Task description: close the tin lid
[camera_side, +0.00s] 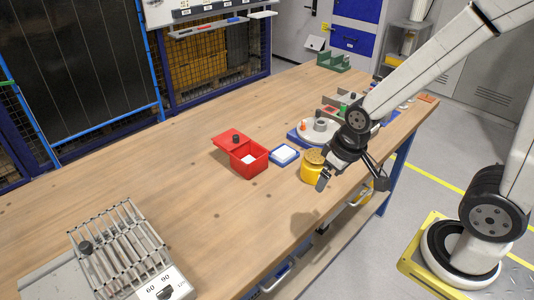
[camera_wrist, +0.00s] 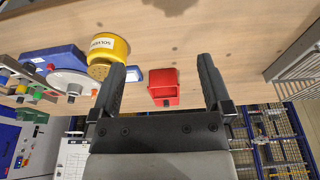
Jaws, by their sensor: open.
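The red tin (camera_side: 249,160) stands on the wooden bench in the side view. Its red lid (camera_side: 226,144) is open, tilted back on the tin's far left side, with a black knob (camera_side: 236,138) on it. Something white shows inside the tin. My gripper (camera_side: 352,182) is open and empty above the bench's front edge, to the right of the tin and well apart from it. In the wrist view the red tin (camera_wrist: 163,78) appears between the two spread fingers of my gripper (camera_wrist: 161,63), farther off, with the black knob at its lower edge.
A yellow solvent can (camera_side: 311,172) stands close beside my gripper. A blue tray with a white top (camera_side: 284,154) lies between can and tin. The round jig (camera_side: 318,129) stands behind. A slatted metal rack (camera_side: 120,250) is at front left. The bench left of the tin is clear.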

